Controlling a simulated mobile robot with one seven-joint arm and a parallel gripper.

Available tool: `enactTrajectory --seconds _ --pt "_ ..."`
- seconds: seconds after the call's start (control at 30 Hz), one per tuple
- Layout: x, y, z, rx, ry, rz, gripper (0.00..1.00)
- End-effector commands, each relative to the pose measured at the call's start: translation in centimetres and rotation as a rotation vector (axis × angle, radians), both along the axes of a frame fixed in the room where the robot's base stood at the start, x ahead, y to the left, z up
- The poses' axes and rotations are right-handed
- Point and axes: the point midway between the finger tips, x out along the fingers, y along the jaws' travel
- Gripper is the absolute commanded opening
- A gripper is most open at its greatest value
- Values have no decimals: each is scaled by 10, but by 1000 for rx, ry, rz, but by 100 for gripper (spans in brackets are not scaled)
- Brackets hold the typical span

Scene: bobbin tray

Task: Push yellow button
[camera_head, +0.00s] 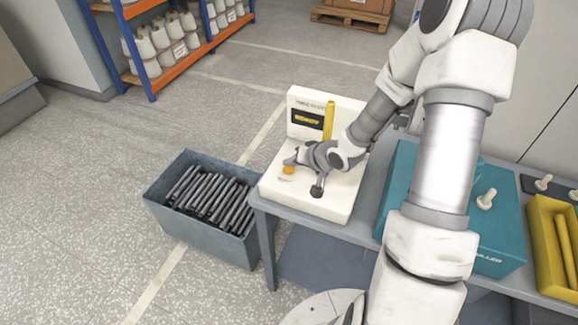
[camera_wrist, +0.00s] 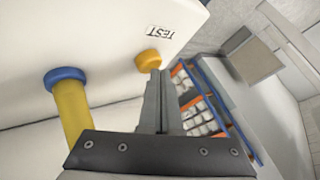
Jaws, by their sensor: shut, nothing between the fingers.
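The yellow button (camera_head: 288,170) is a small round orange-yellow cap near the front left of a cream-coloured test device (camera_head: 335,203) on the table. In the wrist view the button (camera_wrist: 148,58) sits on the cream face beside a "TEST" label (camera_wrist: 159,32). My gripper (camera_head: 291,161) is shut and empty, right at the button in the head view. In the wrist view the fingertips (camera_wrist: 158,74) meet the button's lower edge. I cannot tell whether they touch it or how far it is pressed.
A yellow cylinder (camera_head: 329,120) stands on the device; its blue collar (camera_wrist: 66,77) shows in the wrist view. A grey bin (camera_head: 232,248) of dark rods stands left of the table. A teal box (camera_head: 502,225) and yellow tray (camera_head: 537,222) are right.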

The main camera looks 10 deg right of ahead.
Motion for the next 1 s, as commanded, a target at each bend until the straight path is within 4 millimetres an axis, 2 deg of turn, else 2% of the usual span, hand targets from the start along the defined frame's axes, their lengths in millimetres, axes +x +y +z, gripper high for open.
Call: enactTrajectory --seconds 0.67,1.0 --pt "0 0 -6 0 2 1 0" --pt "-1 0 10 -1 2 1 0"
